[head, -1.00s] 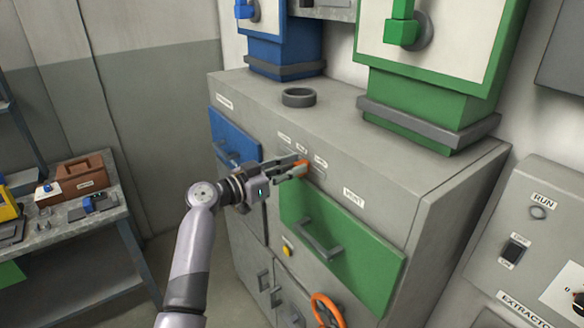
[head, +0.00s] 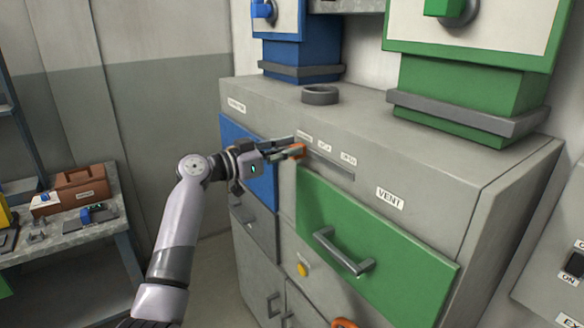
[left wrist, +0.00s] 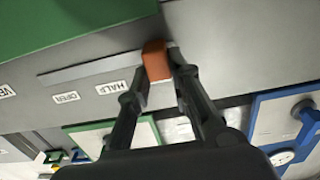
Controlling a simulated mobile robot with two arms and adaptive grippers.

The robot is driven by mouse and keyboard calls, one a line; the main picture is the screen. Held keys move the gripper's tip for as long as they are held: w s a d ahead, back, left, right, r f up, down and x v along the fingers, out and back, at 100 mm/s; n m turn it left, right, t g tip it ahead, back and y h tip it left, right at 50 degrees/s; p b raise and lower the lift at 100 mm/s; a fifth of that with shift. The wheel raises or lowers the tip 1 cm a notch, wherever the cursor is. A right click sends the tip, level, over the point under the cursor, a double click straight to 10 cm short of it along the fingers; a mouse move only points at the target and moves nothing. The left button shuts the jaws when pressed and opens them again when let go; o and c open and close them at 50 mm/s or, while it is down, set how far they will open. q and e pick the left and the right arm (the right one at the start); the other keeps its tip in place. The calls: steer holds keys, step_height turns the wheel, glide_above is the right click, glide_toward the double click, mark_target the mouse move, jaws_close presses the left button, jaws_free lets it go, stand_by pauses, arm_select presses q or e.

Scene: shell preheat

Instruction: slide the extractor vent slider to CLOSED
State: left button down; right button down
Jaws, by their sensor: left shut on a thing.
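The orange vent slider knob (head: 298,151) sits at the left end of its slot (head: 336,171) on the grey cabinet front, below the leftmost small label. In the left wrist view the knob (left wrist: 156,60) is at the slot's right end, past the HALF label (left wrist: 108,89). The bare slot (left wrist: 90,68) runs from it toward the OPEN label (left wrist: 66,98). My left gripper (head: 294,148) is shut on the knob, with a finger on each side. The CLOSED label is not readable in the left wrist view. My right gripper is not in view.
A green drawer (head: 370,235) with a bar handle lies just below the slot, and a blue drawer (head: 245,160) is to the left. A dark ring (head: 320,95) lies on the cabinet top. A side bench (head: 75,225) stands at the left.

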arm_select(q)
steer(key=shift+w+a+r, duration=0.15)
steer(key=shift+a, duration=0.05)
steer(key=c, duration=1.8)
jaws_free()
steer(key=o, duration=0.4)
steer(key=shift+w+a, duration=0.1)
steer(key=shift+w, duration=0.05)
steer(key=shift+c, duration=0.2)
steer(key=v, duration=1.2)
